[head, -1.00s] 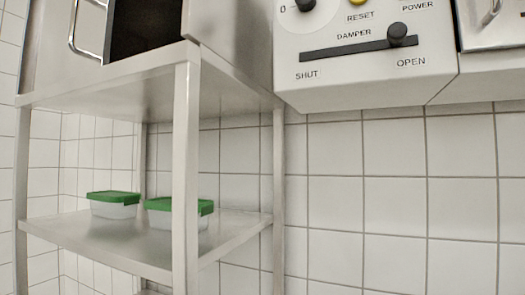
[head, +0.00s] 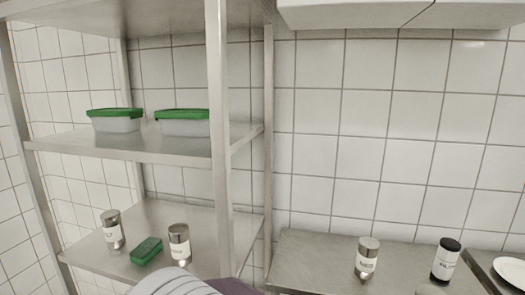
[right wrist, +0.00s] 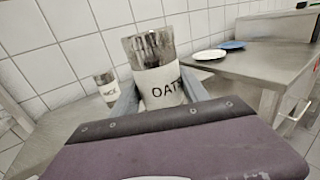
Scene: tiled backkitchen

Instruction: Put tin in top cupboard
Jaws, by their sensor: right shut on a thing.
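A tin with a metallic lid and a white label starting "OAT" (right wrist: 157,75) stands upright between the fingers of my right gripper (right wrist: 160,98) in the right wrist view. The gripper is shut on it. The tin's lower part is hidden behind the gripper body. I cannot clearly make out this tin or the gripper in the head view. My left gripper is not in view.
A metal rack holds two green-lidded boxes (head: 115,119) (head: 183,121) on its middle shelf (head: 75,145). Below stand two tins (head: 113,229) (head: 179,244) and a green block (head: 146,251). The right counter (head: 315,250) bears a metal-lidded tin (head: 367,258) and a black-lidded one (head: 445,260). Plates (right wrist: 209,55) (right wrist: 232,45) lie right.

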